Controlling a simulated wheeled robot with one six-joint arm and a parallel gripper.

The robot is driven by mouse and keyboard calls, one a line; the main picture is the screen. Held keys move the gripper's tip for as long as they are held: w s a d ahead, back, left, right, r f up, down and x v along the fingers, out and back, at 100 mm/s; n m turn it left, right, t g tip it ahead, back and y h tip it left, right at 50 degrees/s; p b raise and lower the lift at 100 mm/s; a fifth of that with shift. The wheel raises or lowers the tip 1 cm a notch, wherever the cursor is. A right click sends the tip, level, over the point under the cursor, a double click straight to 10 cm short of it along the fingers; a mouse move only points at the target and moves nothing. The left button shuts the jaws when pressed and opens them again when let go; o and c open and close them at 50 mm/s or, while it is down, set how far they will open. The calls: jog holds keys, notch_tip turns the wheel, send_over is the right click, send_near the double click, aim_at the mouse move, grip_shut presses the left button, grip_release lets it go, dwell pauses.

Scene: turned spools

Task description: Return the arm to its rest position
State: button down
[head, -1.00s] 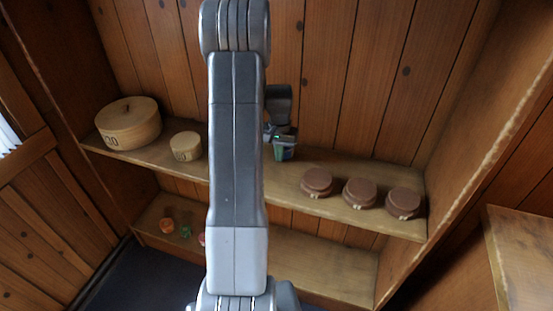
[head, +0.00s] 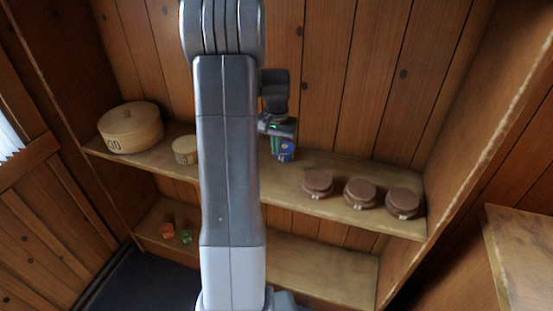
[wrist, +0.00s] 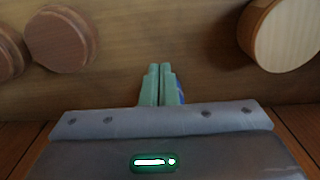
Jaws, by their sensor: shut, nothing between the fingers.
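My gripper (head: 275,147) hangs in front of the upper shelf, just right of my arm's upper links in the head view. In the wrist view its two green fingers (wrist: 158,82) are together with nothing between them. A blue spool (head: 287,152) stands on the upper shelf, close beside the fingertips. In the wrist view a bit of the blue spool (wrist: 179,90) shows behind the right finger; I cannot tell whether they touch. An orange spool (head: 167,230) and a green spool (head: 186,237) stand on the lower shelf.
The upper shelf (head: 275,180) bears a large round wooden box (head: 131,128), a small one (head: 185,150) partly behind my arm, and three brown lidded pots (head: 318,183), (head: 360,192), (head: 404,202). A wooden surface (head: 520,250) juts in at the right. The lower shelf's right part is bare.

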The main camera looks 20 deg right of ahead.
jog(key=shift+r, duration=1.35)
jog(key=shift+f, duration=0.1)
